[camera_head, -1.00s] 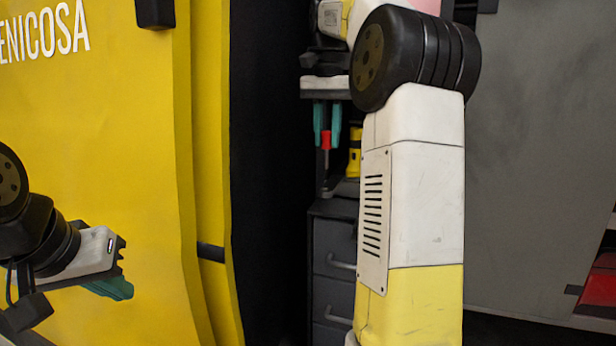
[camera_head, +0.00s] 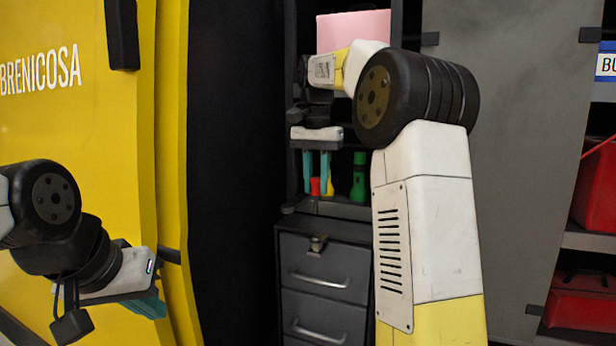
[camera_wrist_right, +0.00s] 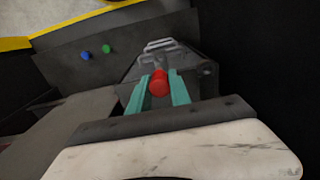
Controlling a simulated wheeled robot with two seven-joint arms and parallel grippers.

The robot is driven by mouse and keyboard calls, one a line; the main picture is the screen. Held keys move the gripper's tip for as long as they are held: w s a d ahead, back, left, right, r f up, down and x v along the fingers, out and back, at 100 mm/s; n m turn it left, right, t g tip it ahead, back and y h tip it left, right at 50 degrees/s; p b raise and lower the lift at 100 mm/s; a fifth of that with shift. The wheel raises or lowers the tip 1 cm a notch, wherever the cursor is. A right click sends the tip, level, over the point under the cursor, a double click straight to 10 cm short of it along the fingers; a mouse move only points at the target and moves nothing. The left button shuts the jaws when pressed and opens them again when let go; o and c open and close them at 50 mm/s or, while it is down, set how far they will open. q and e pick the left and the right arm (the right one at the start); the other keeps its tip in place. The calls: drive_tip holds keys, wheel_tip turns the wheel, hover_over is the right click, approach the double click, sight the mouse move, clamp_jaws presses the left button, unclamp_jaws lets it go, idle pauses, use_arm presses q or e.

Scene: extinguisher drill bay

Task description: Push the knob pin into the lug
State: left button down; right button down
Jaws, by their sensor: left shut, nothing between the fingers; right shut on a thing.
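My right gripper (camera_head: 316,186) points down and is shut on the red knob of the pin (camera_head: 315,187), at its fingertips. In the right wrist view the knob (camera_wrist_right: 159,83) sits between the two teal fingers. The pin's shaft does not show clearly now. A small metal fitting (camera_head: 318,243), which looks like the lug, is at the top front of the grey drawer cabinet (camera_head: 325,262). It lies below the knob in the picture, with a gap between them. My left gripper (camera_head: 150,308) is shut and empty beside the yellow panel.
A green torch-like object (camera_head: 358,177) and a yellow one (camera_head: 331,185) stand on the shelf behind my right gripper. A pink box (camera_head: 353,29) is higher up. Red cases (camera_head: 581,300) are on shelves at the right. The yellow panel (camera_head: 70,130) fills the left.

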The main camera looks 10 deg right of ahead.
drive_tip(key=shift+f, duration=2.3)
wheel_tip(320, 180, down, 7)
idle(2.6)
drive_tip(key=c, duration=1.1)
unclamp_jaws()
